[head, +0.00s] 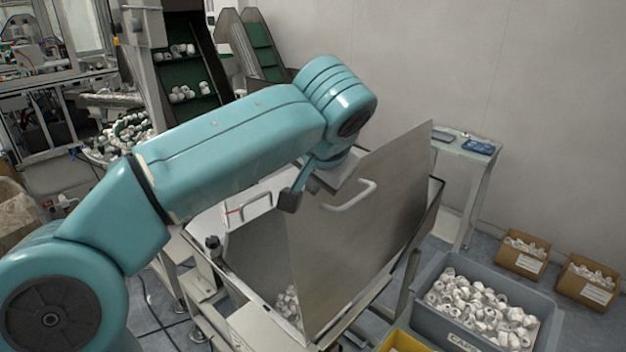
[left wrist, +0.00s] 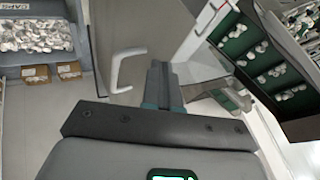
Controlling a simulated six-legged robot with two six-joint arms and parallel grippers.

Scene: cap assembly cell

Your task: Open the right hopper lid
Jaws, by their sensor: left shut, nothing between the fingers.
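The right hopper lid (head: 378,220) is a flat metal panel that stands raised and tilted above the hopper (head: 236,285). Its pale handle (head: 348,196) is on the face turned towards me. In the left wrist view the lid (left wrist: 140,22) and the handle (left wrist: 117,72) show just left of the fingers. My left gripper (head: 292,198) is beside the lid's upper left edge, shut and empty, apart from the handle. Its fingers (left wrist: 162,82) also show in the left wrist view. White caps (head: 288,303) show inside the hopper. My right gripper is not in view.
A grey crate of white caps (head: 427,322) stands right of the hopper, with a yellow bin (head: 402,342) in front. Two cardboard boxes (head: 522,262) are by the wall. A small table (head: 468,150) is behind the lid. Green conveyors (head: 187,93) rise at the back left.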

